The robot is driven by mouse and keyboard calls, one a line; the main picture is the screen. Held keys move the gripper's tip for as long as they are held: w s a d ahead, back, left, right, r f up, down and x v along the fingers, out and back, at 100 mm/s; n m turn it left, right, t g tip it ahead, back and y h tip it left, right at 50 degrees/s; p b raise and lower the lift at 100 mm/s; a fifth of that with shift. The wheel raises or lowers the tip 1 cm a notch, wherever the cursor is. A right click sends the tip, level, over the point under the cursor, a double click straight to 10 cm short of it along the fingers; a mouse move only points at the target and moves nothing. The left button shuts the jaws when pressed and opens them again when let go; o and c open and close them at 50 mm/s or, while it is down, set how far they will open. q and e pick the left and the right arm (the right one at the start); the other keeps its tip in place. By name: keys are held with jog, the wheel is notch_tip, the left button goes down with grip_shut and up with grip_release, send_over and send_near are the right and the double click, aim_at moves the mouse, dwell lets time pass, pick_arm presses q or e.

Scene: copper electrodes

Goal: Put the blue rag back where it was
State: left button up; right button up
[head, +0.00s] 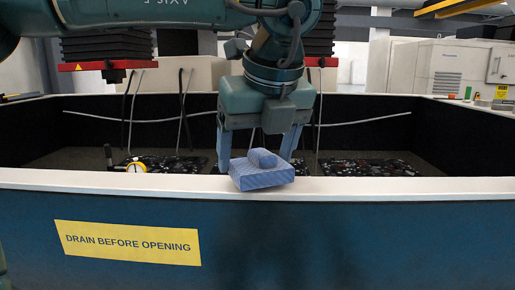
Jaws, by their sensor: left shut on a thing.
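The blue rag (262,179) is a folded, checked cloth with a rolled lump on top. It shows in the middle of the head view, at the pale front rim (400,188) of the dark tank. My left gripper (257,162) points down from above, with one finger on each side of the rag, and is shut on it. The fingertips are partly hidden behind the cloth. I cannot tell whether the rag's underside touches the rim. My right gripper is not in view.
Dark speckled beds (370,168) lie inside the tank, with cables hanging above. A yellow "DRAIN BEFORE OPENING" label (127,243) is on the front wall. The rim is clear to the right.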

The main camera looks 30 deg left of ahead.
pick_arm(q)
jog(key=shift+f+b, duration=0.4)
jog(key=shift+f, duration=0.05)
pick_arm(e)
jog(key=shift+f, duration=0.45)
pick_arm(q)
jog(key=o, duration=0.9)
